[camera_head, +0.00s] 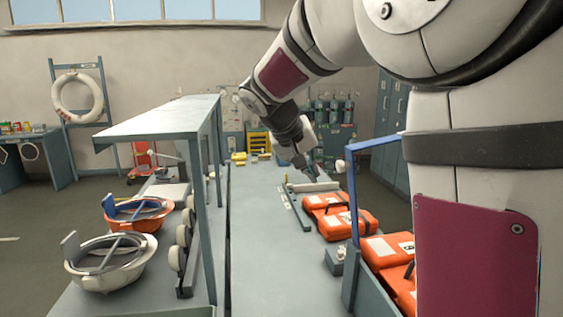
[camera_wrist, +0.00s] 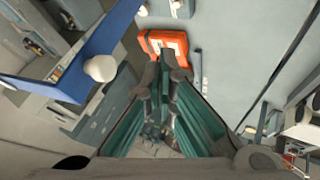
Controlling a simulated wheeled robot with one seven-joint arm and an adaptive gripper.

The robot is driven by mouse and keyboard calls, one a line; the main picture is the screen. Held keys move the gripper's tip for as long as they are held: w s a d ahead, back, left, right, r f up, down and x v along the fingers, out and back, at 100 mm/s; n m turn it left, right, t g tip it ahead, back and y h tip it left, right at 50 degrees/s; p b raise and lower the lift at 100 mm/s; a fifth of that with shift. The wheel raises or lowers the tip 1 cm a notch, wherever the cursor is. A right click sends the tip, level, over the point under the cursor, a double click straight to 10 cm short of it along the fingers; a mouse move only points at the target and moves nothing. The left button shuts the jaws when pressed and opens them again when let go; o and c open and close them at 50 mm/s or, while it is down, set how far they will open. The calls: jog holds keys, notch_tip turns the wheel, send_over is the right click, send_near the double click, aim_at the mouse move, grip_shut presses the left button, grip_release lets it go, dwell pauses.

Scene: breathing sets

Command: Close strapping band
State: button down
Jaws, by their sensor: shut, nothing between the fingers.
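A blue bar frame (camera_head: 353,190), which may be the strapping band, stands raised over the grey crate (camera_head: 370,281) at the right of the head view. Its top arm runs right, partly hidden behind my arm. In the wrist view a blue bar (camera_wrist: 88,50) with a white knob (camera_wrist: 101,68) lies at upper left. My gripper (camera_head: 306,176) points down above the table, beyond the blue frame and apart from it. In the wrist view my gripper (camera_wrist: 168,56) is shut and empty, with its tips in front of an orange case (camera_wrist: 153,40).
Orange cases (camera_head: 350,223) line the right side of the table (camera_head: 262,250), and more sit in the crate. A raised shelf (camera_head: 165,118) stands left of the table's middle. Helmet-like bowls (camera_head: 105,275) sit at lower left. The table's middle strip is clear.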

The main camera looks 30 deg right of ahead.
jog(key=shift+s+d+r+p, duration=0.15)
jog(key=shift+s+d, duration=0.05)
jog(key=shift+d, duration=0.4)
jog(key=shift+s+d+r+p, duration=0.1)
jog(key=shift+s+d+r, duration=0.1)
jog(key=shift+d, duration=0.35)
jog(key=shift+s+d+r+p, duration=0.15)
jog(key=shift+s+d, duration=0.05)
jog(key=shift+d, duration=0.4)
